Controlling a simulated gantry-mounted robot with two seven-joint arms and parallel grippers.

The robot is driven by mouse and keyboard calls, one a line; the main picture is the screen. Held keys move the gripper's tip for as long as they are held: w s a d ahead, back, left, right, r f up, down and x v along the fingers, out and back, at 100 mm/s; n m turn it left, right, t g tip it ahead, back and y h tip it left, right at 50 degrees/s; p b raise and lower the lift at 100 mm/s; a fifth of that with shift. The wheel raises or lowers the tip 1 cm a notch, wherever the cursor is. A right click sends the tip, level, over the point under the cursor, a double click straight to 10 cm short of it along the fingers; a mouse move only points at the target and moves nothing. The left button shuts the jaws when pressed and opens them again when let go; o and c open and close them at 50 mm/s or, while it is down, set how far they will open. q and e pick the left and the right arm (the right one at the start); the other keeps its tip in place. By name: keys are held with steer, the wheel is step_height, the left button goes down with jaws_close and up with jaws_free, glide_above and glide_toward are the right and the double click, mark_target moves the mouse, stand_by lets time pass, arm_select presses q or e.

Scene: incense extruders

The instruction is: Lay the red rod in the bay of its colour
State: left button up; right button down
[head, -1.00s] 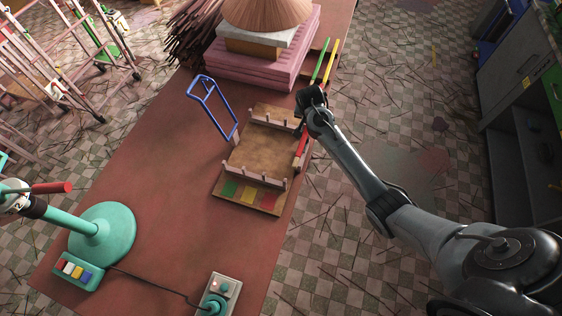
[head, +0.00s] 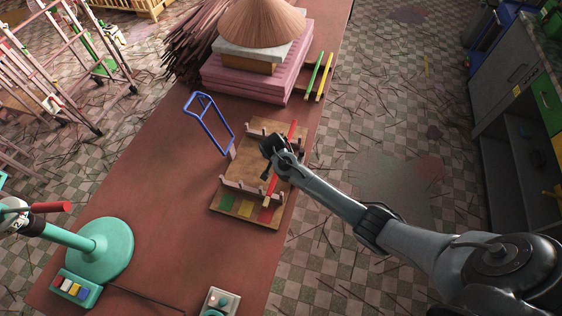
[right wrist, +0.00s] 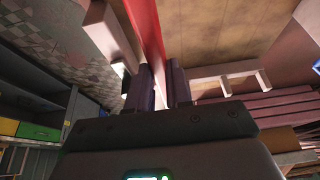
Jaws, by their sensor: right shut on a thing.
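The red rod (head: 292,130) lies lengthwise over the right-hand side of the wooden rack (head: 236,170), its near end by the red patch (head: 265,214). My right gripper (head: 274,166) is over the rack. In the right wrist view the red rod (right wrist: 145,28) runs between the two fingers of my right gripper (right wrist: 160,88), which are shut on it. I cannot tell whether the rod touches the rack's pegs. The rack also has a green patch (head: 228,201) and a yellow patch (head: 246,208). My left gripper is not in view.
A green rod (head: 314,76) and a yellow rod (head: 325,78) lie behind, beside pink slabs (head: 240,82). A teal stand (head: 105,250) is at the front left. The table's middle left is clear.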

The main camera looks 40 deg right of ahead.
step_height(320, 180, down, 3)
steer(key=shift+r, duration=0.1)
stand_by(0.3)
steer(key=shift+f, duration=0.25)
steer(key=shift+f, duration=0.25)
steer(key=c, duration=1)
jaws_free()
steer(key=shift+c, duration=0.2)
